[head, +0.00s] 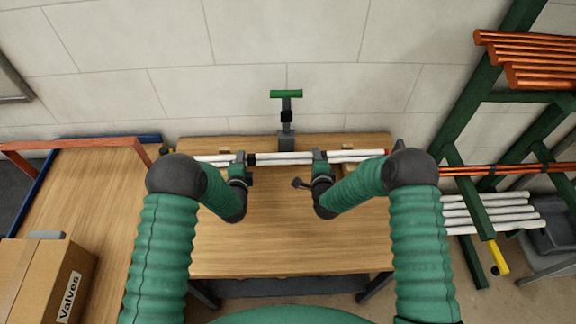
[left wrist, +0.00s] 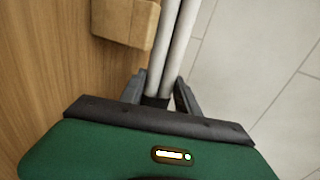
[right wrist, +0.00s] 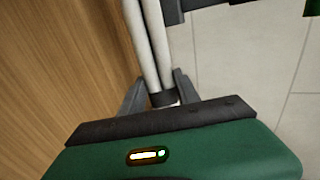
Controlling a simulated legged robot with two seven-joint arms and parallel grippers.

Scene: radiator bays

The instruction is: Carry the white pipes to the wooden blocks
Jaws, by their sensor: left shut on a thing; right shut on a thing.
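Two white pipes (head: 283,158) lie side by side, level, across the back of the wooden bench (head: 275,225). My left gripper (head: 240,163) is shut on them left of their middle, and it also shows around them in the left wrist view (left wrist: 160,92). My right gripper (head: 318,162) is shut on them right of their middle, also seen in the right wrist view (right wrist: 160,90). A wooden block (left wrist: 125,22) on the bench shows beside the pipes in the left wrist view. I cannot tell whether the pipes touch it.
A dark vise-like stand with a green top bar (head: 286,94) rises behind the pipes. A green rack (head: 490,80) with copper pipes (head: 525,52) and several more white pipes (head: 495,212) is at right. A cardboard box (head: 45,275) sits at left. The bench front is clear.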

